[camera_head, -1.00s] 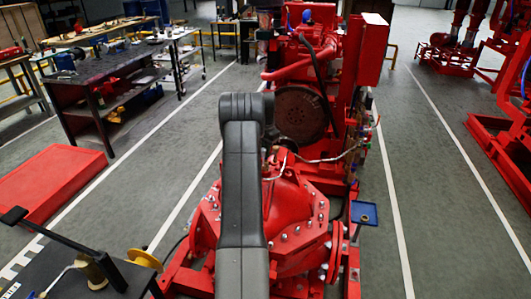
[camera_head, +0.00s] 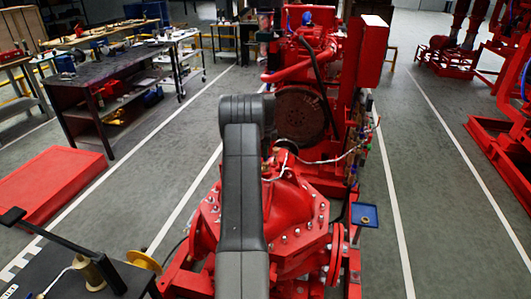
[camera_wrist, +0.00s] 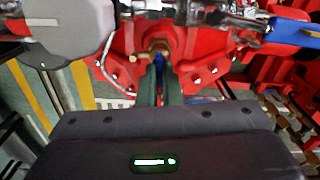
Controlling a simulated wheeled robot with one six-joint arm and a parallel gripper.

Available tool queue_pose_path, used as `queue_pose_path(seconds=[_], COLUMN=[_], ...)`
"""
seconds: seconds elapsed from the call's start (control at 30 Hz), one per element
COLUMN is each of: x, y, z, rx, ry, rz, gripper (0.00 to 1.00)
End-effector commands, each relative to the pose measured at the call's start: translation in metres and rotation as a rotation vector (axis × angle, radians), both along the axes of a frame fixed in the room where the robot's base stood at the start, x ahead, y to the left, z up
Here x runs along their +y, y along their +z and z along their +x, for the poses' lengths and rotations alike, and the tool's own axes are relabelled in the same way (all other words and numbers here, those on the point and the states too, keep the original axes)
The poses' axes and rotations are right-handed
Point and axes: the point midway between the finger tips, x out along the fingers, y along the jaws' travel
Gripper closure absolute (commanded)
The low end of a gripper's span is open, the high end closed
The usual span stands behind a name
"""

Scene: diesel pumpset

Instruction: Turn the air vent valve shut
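In the wrist view, a small brass fitting (camera_wrist: 151,57) with a narrow blue part (camera_wrist: 159,63) stands on the red pump casing. It looks like the air vent valve, but its handle is mostly hidden. My gripper (camera_wrist: 160,80) points at it, with its two dark green fingers close on either side of the blue part. A narrow gap shows between the fingers. I cannot tell whether they touch the blue part. In the head view my arm hides the gripper and the valve; the red pump casing (camera_head: 296,205) shows to its right.
A grey rounded body (camera_wrist: 70,25) and a blue part (camera_wrist: 292,30) flank the gripper in the wrist view. In the head view, a small blue tray (camera_head: 365,214) stands right of the pump.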

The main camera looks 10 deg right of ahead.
Motion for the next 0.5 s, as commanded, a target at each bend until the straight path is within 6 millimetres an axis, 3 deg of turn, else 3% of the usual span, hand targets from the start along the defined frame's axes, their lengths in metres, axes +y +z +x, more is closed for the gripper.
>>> queue_pose_path(seconds=[0.5], x=[-0.0003], y=[0.0018], z=[0.0009], rx=[-0.004], ry=[-0.172], rz=[-0.001], gripper=[1.0])
